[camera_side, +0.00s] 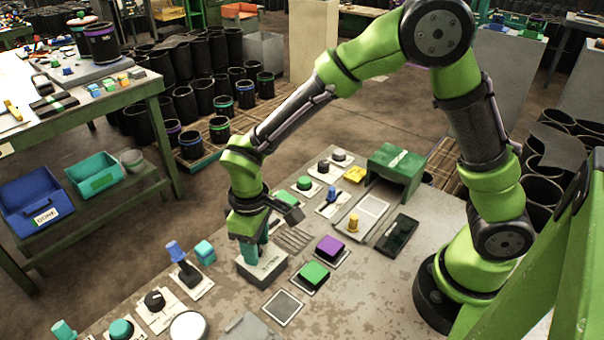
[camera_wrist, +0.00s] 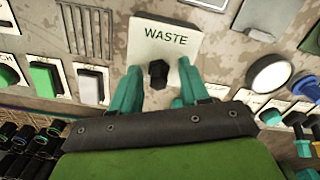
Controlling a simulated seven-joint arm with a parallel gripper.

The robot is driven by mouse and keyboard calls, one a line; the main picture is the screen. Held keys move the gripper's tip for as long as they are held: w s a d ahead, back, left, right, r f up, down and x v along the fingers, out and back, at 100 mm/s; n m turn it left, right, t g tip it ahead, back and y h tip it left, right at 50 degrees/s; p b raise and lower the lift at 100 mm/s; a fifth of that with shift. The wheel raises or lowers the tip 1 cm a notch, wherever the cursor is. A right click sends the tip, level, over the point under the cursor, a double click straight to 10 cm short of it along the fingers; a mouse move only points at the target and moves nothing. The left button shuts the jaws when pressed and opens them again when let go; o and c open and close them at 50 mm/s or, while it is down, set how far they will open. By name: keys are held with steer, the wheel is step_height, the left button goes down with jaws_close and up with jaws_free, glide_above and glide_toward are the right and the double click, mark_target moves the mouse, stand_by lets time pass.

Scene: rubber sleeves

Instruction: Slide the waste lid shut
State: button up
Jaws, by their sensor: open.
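The waste lid (camera_wrist: 165,38) is a pale plate marked WASTE with a dark knob (camera_wrist: 158,72) near its lower edge in the wrist view. In the side view the light grey waste box (camera_side: 263,270) sits on the worn metal table. My gripper (camera_wrist: 159,88) is open, with one teal finger on each side of the knob; I cannot tell whether either touches it. In the side view my gripper (camera_side: 254,247) points down at the box and hides part of its top. How far the lid is open cannot be made out.
A slotted vent (camera_side: 293,238) lies behind the box. A flat square plate (camera_side: 283,307) lies in front.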

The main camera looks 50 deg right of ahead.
step_height(320, 180, up, 17)
stand_by(0.5)
steer(key=s+d+r+m+t+y, duration=0.2)
steer(key=s+d+m+t, duration=0.5)
steer(key=s+d, duration=0.4)
steer(key=d+m, duration=0.1)
steer(key=d, duration=0.2)
steer(key=shift+s+d+r+m, duration=0.25)
steer(key=shift+s+r+m, duration=0.05)
steer(key=shift+s+r, duration=0.1)
stand_by(0.4)
